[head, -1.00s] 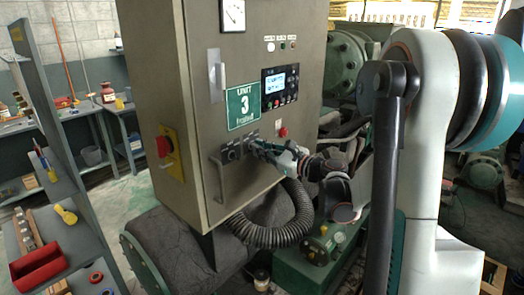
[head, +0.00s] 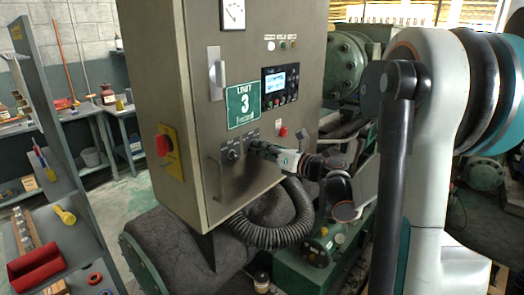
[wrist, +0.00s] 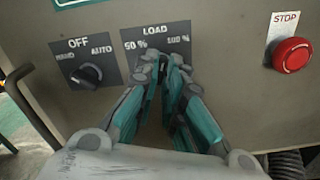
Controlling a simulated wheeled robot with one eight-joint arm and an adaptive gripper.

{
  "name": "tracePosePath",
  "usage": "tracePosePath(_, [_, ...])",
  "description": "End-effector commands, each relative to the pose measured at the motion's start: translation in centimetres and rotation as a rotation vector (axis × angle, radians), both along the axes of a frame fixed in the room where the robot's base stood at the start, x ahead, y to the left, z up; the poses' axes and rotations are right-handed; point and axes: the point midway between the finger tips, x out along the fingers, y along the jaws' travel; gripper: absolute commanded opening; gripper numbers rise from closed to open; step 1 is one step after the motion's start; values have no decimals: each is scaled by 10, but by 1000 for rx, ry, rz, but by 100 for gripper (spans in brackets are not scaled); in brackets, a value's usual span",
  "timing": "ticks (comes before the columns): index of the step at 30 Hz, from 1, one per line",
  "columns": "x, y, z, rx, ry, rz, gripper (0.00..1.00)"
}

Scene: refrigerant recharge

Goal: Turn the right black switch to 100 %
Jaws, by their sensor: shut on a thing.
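The grey cabinet (head: 198,120) carries a LOAD plate (wrist: 155,38) marked 50 % on the left and 100 % on the right. My gripper (wrist: 163,62) is at this plate, its grey and teal fingers closed together over the right black switch. The fingers hide that switch, so its pointer angle cannot be read. In the head view my gripper (head: 256,147) reaches the cabinet front from the right. The left black switch (wrist: 88,74), under OFF and AUTO labels, is beside it, untouched.
A red STOP button (wrist: 291,55) sits right of the LOAD plate. A vertical handle (head: 221,178) stands out at the panel's lower left. A display panel (head: 280,82) is above, and a black corrugated hose (head: 275,237) bends below the arm.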

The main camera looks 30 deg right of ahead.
Motion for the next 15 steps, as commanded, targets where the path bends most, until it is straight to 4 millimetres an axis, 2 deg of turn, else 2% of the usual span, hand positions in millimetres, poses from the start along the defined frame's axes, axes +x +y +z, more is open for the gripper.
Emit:
tracePosePath(11, [0, 0, 0, 40, 14, 1, 0])
tracePosePath(15, [0, 1, 0, 152, 55, 1, 0])
